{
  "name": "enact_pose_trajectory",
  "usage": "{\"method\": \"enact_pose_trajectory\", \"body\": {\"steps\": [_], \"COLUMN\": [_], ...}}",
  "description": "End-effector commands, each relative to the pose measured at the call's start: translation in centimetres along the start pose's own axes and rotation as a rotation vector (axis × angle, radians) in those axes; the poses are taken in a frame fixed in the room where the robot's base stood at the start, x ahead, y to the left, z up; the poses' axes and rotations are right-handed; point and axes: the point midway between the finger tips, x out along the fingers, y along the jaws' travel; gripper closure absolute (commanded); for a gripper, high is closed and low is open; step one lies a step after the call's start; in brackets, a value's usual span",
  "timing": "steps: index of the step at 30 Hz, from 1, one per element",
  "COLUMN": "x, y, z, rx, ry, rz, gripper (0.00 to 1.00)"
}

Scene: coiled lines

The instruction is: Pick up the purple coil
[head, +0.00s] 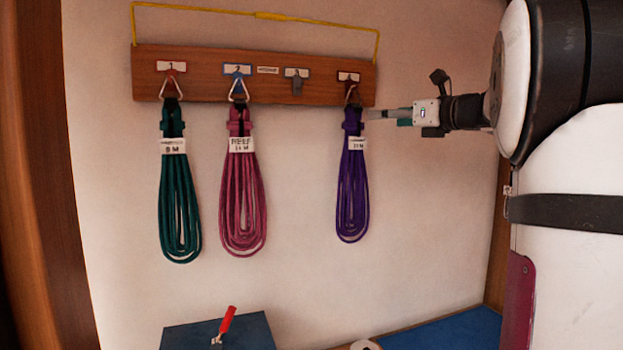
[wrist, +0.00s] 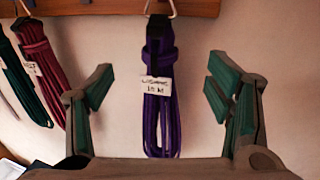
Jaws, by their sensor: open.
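The purple coil (head: 352,190) hangs from the rightmost hook (head: 351,92) on the wooden board, with a white label near its top. In the wrist view the purple coil (wrist: 160,120) hangs upright between my open fingers, with clear space on both sides. My gripper (head: 385,115) is just right of the coil's top in the head view. In the wrist view my gripper (wrist: 160,95) is open and empty. From these views I cannot tell how far the fingers are from the coil in depth.
A green coil (head: 180,205) and a pink coil (head: 242,200) hang left of the purple one on the wooden board (head: 205,88). The third hook (head: 297,85) is bare. A yellow line (head: 255,14) runs above. A dark blue box (head: 250,333) with a red handle (head: 228,318) is below.

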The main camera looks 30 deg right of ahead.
Motion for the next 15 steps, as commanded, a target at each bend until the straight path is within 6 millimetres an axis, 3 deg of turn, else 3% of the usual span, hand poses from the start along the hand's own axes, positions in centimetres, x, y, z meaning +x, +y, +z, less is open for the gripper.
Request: {"method": "enact_pose_trajectory", "body": {"steps": [9, 15], "x": [5.8, 7.7], "y": [0.2, 0.3], "z": [-0.1, -0.1], "rx": [-0.001, -0.003], "ry": [0.003, 0.002], "rz": [0.005, 0.004], "gripper": [0.27, 0.27]}}
